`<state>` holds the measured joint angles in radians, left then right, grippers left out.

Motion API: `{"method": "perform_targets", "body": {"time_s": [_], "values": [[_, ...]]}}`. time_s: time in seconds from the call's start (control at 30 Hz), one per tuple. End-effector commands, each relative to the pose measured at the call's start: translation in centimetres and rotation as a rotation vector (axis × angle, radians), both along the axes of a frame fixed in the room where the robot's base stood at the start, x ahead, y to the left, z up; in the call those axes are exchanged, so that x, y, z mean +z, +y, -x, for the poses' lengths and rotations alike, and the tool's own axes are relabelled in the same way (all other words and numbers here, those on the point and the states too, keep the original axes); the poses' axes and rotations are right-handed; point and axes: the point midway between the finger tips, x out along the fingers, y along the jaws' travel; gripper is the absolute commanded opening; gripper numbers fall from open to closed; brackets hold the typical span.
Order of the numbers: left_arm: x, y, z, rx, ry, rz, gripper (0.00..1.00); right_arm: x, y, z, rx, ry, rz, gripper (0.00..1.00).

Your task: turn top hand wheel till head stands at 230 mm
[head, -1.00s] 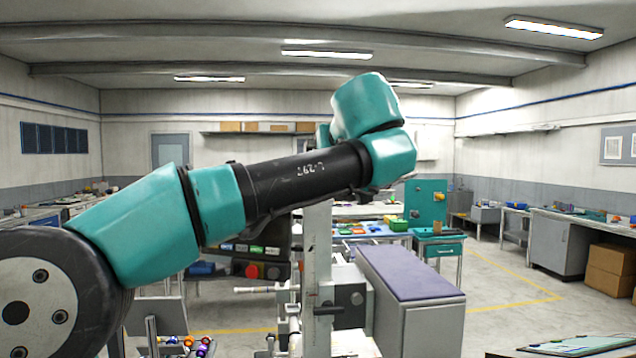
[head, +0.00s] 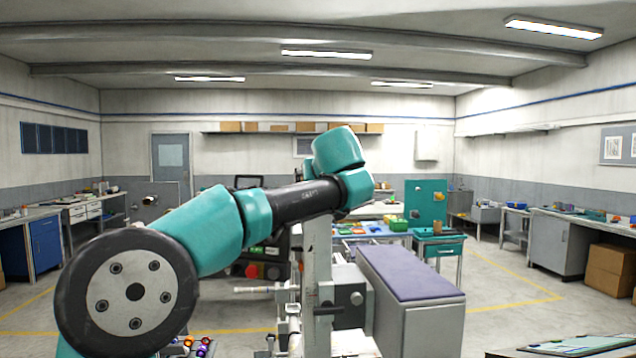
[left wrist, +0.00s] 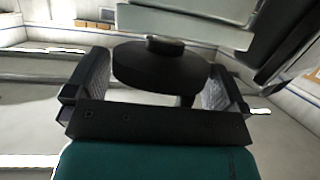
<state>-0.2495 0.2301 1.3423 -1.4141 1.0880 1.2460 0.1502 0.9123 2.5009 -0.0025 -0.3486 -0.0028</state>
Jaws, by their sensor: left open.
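The black round hand wheel (left wrist: 160,70) with a small raised hub shows in the left wrist view. It sits between the two fingers of my left gripper (left wrist: 156,66), which is open. I cannot tell whether either finger touches the wheel. In the head view my left arm reaches from the left to the top of a pale upright column (head: 317,270); the arm hides the wheel and the gripper there. The head's height reading cannot be made out. My right gripper is in neither view.
A grey cabinet with a purple top (head: 410,272) stands just right of the column. A control box with a red button (head: 252,270) is left of it. A teal panel (head: 426,203) and benches stand behind. Open floor lies to the right.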

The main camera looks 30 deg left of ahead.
Motion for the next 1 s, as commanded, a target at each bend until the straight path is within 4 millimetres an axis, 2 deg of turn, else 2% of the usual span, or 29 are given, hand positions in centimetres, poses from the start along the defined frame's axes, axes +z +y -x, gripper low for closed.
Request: {"method": "perform_targets", "body": {"time_s": [0.3, 0.67, 1.0], "values": [[-0.08, 0.23, -0.17, 0.0, -0.001, 0.001, 1.0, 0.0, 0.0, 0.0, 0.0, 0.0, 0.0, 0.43], [-0.08, 0.22, -0.15, 0.0, -0.001, 0.001, 0.67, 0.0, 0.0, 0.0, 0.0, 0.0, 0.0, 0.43], [-0.08, 0.26, -0.11, -0.034, -0.001, 0.002, 0.67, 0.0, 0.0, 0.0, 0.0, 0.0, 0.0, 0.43]]}}
